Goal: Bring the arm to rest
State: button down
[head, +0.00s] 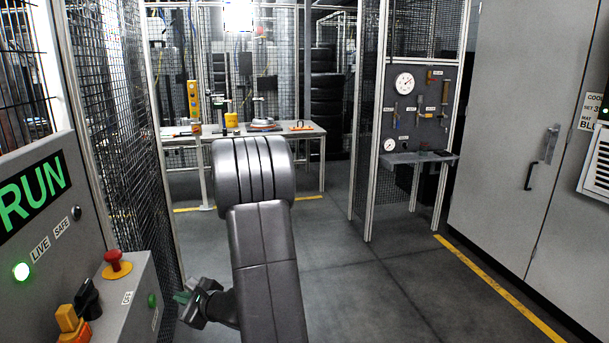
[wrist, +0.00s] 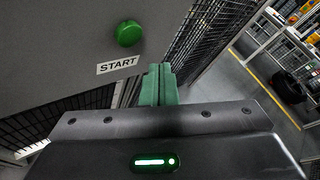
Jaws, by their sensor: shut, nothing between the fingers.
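My arm rises in the middle of the head view, with its grey links in front of the far table. My gripper (head: 183,297) is low and to the left of the arm, beside the control console (head: 130,290). In the wrist view my gripper's green fingers (wrist: 158,85) are together with nothing between them. The green START button (wrist: 128,33) is on the grey panel above and left of the fingertips, apart from them. It also shows in the head view (head: 152,300).
The console carries a red mushroom button (head: 116,265), a black knob (head: 87,298) and a lit RUN sign (head: 33,191). Mesh fence (head: 115,130) stands behind it. A workbench (head: 310,131), a gauge board (head: 415,110) and grey cabinets (head: 515,130) stand beyond. Floor (head: 370,285) right of the arm is clear.

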jog(key=shift+r+p, duration=0.2)
jog(key=shift+p, duration=1.05)
